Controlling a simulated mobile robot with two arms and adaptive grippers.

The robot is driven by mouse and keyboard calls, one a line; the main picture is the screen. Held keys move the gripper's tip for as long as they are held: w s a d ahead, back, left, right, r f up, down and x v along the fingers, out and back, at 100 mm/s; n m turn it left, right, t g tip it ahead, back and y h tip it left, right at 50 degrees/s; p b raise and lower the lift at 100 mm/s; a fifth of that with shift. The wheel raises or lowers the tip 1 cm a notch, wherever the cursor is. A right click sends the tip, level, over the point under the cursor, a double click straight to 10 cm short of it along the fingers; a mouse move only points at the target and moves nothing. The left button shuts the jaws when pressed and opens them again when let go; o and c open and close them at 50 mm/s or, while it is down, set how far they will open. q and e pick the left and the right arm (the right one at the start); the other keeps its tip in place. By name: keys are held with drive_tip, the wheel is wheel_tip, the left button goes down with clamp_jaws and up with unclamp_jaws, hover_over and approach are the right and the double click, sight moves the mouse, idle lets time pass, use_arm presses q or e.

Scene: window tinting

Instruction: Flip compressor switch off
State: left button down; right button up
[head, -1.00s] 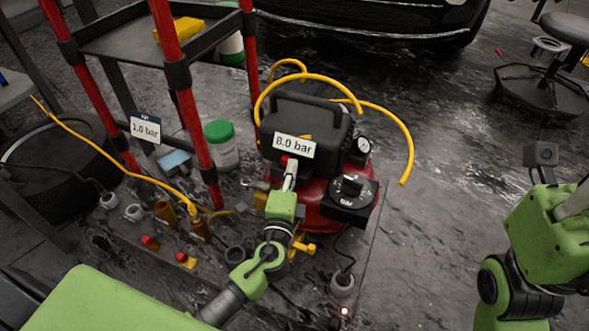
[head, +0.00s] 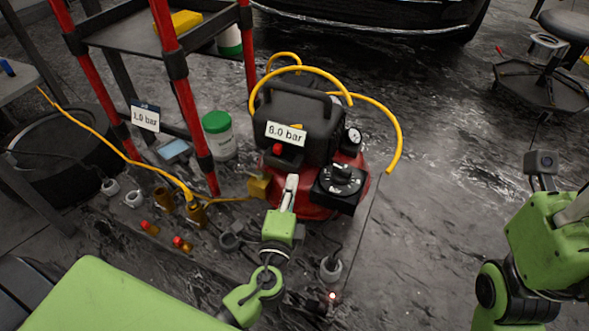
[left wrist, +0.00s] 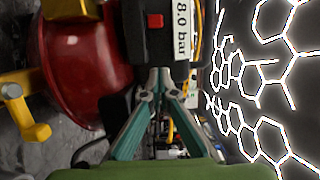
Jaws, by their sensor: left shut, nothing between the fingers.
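The compressor (head: 325,115) has a black top, a red tank (head: 300,206) and a label reading 8.0 bar. Its small red switch (head: 278,149) sits just below the label. In the left wrist view the red switch (left wrist: 155,20) shows on the black housing, left of the label. My left gripper (head: 292,181) is shut and empty, below and a little right of the switch in the head view, apart from it. In the left wrist view its closed fingertips (left wrist: 158,76) are below the switch. Whether the switch is on or off cannot be told. My right gripper is not visible, only part of its arm.
A black dial box (head: 338,187) and a gauge (head: 352,137) are on the compressor's right. A yellow hose (head: 396,140) arches over it. A red-posted cart (head: 190,115), a green-lidded tub (head: 218,140) and small fittings stand left.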

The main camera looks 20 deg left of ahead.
use_arm(q)
drive_tip(key=shift+v, duration=1)
